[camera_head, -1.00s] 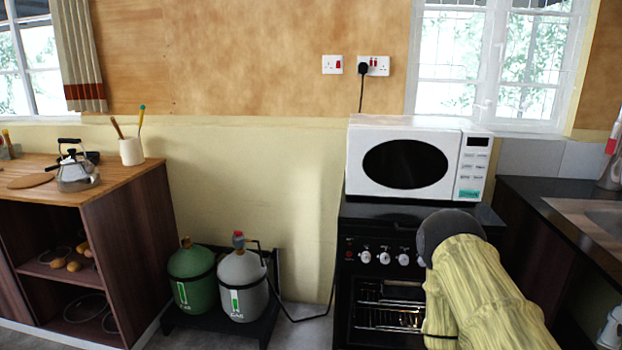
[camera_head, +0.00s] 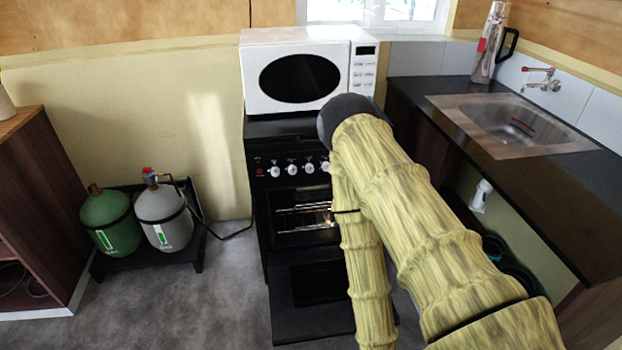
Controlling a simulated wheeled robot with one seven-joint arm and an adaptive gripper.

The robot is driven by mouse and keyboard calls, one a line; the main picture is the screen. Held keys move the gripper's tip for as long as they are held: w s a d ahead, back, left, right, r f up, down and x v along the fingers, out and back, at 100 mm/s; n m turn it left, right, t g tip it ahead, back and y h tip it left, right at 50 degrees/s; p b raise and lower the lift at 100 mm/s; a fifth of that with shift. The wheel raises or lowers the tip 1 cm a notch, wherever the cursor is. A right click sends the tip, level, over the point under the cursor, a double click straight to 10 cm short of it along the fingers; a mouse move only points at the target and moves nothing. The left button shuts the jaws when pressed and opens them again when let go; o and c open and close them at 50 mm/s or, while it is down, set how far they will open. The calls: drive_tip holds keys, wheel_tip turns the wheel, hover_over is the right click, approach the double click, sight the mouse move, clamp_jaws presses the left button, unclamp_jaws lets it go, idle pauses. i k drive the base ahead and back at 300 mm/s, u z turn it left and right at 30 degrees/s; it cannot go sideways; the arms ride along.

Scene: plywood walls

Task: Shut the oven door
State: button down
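The black oven (camera_head: 259,161) stands against the back wall with a row of white knobs on its front. Its door (camera_head: 288,310) is open, folded down and low in front of the cavity. Wire racks (camera_head: 296,216) show inside the lit cavity. My yellow-sleeved arm covers the right side of the oven and the door's right part. My gripper cannot be made out; it is hidden behind or below my own arm, so I cannot tell its place relative to the door.
A white microwave (camera_head: 351,72) sits on top of the oven. A grey gas bottle (camera_head: 163,217) and a green one (camera_head: 109,221) stand on a low black stand at left. A dark counter with a sink (camera_head: 512,125) is close at right. Grey floor (camera_head: 215,290) is clear left of the door.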

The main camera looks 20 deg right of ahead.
sight(310, 301)
drive_tip(key=z, duration=0.55)
drive_tip(key=k, duration=1.2)
drive_tip(key=z, duration=1.15)
drive_tip(key=i, duration=1.15)
drive_tip(key=u, duration=0.8)
drive_tip(key=i, duration=0.55)
drive_tip(key=u, duration=0.65)
